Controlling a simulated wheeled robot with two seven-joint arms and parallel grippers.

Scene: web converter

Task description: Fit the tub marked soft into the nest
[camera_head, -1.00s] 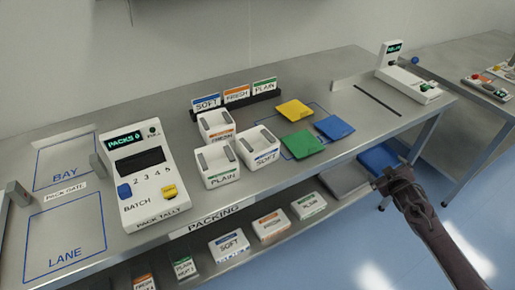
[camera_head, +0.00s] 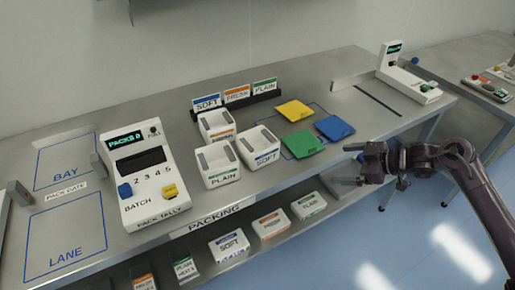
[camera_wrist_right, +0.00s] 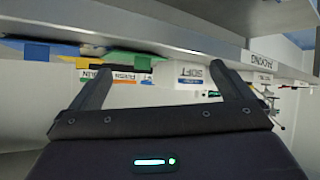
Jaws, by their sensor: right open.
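The white tub marked SOFT (camera_head: 258,148), with a blue label, stands on the steel table, right of the PLAIN tub. Its top has a recess. The same side of the scene shows in the right wrist view, with a SOFT label (camera_wrist_right: 192,75) beyond my fingers. My right gripper (camera_head: 352,165) is open and empty off the table's front edge, to the right of the SOFT tub and apart from it. Its two spread fingers show in the right wrist view (camera_wrist_right: 160,68). I cannot tell which part is the nest. My left gripper is out of view.
A PLAIN tub (camera_head: 219,165) and a FRESH tub (camera_head: 217,126) stand beside it. Yellow (camera_head: 295,111), green (camera_head: 303,144) and blue (camera_head: 334,127) lids lie to the right. The pack tally machine (camera_head: 141,173) stands left. Labelled boxes sit on the lower shelf.

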